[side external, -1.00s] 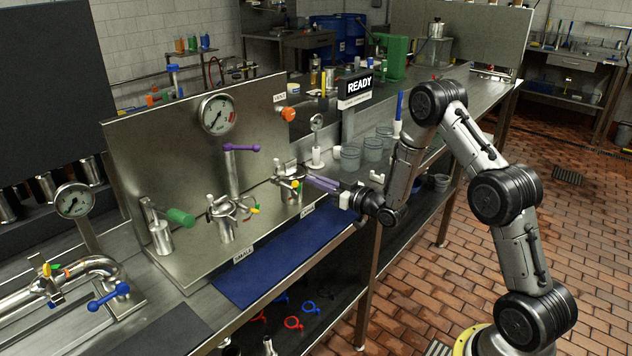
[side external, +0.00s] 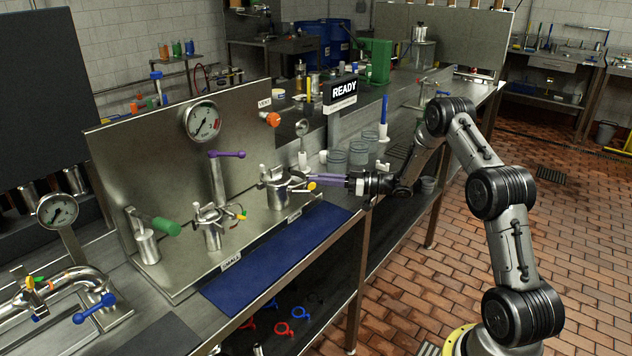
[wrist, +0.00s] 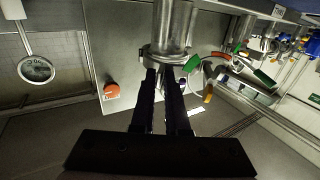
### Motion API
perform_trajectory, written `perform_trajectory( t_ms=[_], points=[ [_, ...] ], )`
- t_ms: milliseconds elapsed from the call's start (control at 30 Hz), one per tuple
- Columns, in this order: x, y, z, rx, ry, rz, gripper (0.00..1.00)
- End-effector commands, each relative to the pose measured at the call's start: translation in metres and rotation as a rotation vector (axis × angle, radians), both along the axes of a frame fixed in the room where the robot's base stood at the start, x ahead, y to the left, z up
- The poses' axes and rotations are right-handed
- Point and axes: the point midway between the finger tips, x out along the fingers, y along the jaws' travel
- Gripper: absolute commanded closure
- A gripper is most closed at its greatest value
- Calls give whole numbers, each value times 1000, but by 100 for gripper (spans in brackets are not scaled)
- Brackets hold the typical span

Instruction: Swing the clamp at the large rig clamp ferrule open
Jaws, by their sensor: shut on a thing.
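The steel ferrule (side external: 276,197) stands at the right end of the bench panel, with the metal clamp (side external: 270,184) around its top. A yellow-tipped part (side external: 311,186) sticks out to the clamp's right, just below my fingers. My gripper (side external: 309,178) reaches in level from the right and is shut on part of the clamp. In the wrist view, the clamp's ring (wrist: 165,55) circles the steel pipe, and my dark fingertips (wrist: 163,76) meet it, close together. They hide the exact piece held. A green piece (wrist: 193,65) and an orange-yellow tip (wrist: 208,97) lie beside them.
A second clamped fitting (side external: 212,232) stands left of the ferrule, with a purple-handled valve (side external: 218,175) behind it. A green-handled valve (side external: 147,240) is farther left. Grey cups (side external: 337,160) and the READY sign (side external: 342,92) stand behind my gripper. The blue mat (side external: 265,265) in front is clear.

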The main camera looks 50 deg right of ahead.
Motion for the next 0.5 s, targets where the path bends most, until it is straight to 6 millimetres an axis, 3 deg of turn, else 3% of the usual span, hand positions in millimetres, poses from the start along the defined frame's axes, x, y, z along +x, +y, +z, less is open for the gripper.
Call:
perform_trajectory(
  t_ms=[100,500],
  points=[
    [3,-9,1,-3,-1,-17,100],
    [6,-11,2,-7,-5,-16,100]
  ],
)
